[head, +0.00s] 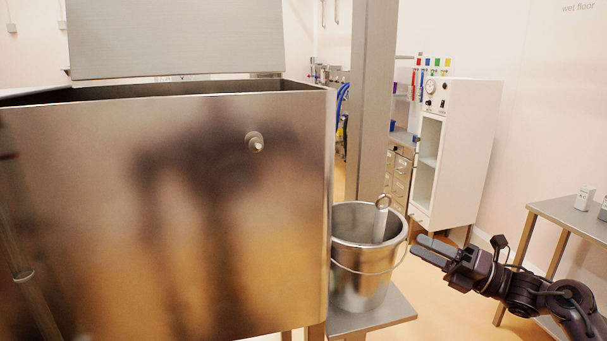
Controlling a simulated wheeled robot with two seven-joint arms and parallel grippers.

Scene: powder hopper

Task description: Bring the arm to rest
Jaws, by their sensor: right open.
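My right gripper (433,252) comes in from the lower right and is open and empty. Its fingers point left, close to the right side of a metal bucket (362,280); I cannot tell whether they touch it. The bucket stands upright on a small metal shelf (385,317), and a scoop handle with a ring end (382,203) sticks up out of it. The large steel hopper (170,210) fills the left half of the view, its top open and its lid (175,38) raised. My left gripper is not in view.
A steel post (370,110) rises behind the bucket. A white cabinet (455,150) with a gauge stands behind my right gripper. A metal table (575,217) with small white containers is at the right edge. Open floor lies between cabinet and table.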

